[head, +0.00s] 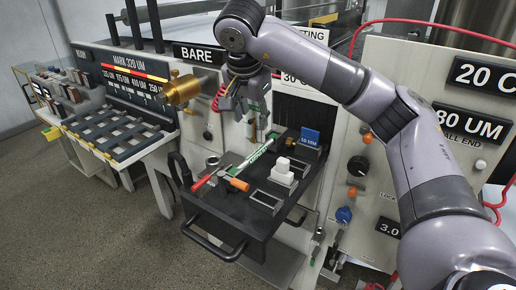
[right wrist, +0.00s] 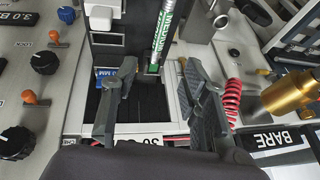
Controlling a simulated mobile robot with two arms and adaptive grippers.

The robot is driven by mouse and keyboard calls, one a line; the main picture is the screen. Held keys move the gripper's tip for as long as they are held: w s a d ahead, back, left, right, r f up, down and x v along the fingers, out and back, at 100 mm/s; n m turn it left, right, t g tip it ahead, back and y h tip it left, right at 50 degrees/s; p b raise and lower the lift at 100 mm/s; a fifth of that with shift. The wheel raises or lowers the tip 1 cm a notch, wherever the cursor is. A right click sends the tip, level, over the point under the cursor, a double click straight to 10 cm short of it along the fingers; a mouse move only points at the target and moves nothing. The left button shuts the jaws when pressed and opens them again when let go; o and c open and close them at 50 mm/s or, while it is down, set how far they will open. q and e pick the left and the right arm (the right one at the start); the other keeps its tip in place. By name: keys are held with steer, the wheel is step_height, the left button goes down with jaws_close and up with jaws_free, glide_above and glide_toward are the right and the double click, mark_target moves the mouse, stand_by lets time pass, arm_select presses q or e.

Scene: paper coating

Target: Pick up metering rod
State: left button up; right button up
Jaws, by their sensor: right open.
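The metering rod, a green and white lettered rod (head: 256,154), lies slantwise on the dark cart tray (head: 222,222). In the right wrist view the rod (right wrist: 163,32) shows upright at the top centre, beyond the fingertips. My right gripper (head: 247,112) is open and empty above the rod's far end. In the right wrist view its two fingers (right wrist: 158,76) stand apart, with the rod's end in line with the gap. The rod looks apart from both fingers. My left gripper is not in view.
On the tray are a red-handled tool (head: 203,181), an orange-handled piece (head: 238,184), white blocks (head: 283,172) and a blue card (head: 310,138). A brass cylinder (head: 183,90) juts from the machine to the left. A slotted rack (head: 115,135) stands further left. The grey floor at front left is clear.

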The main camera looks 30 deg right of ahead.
step_height(320, 180, down, 2)
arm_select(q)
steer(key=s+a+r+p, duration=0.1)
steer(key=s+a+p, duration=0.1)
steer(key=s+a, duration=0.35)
arm_select(e)
steer(key=p, duration=0.1)
glide_above(255, 153)
steer(key=s+a, duration=0.2)
step_height(255, 153, down, 8)
steer(key=p+x, duration=0.2)
steer(key=x, duration=0.2)
steer(key=shift+w+d+f, duration=0.2)
steer(key=shift+f, duration=0.35)
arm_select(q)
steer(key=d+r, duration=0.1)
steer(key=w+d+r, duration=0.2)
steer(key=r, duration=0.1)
arm_select(e)
steer(key=shift+c, duration=0.2)
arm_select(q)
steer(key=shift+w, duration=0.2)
arm_select(e)
jaws_close()
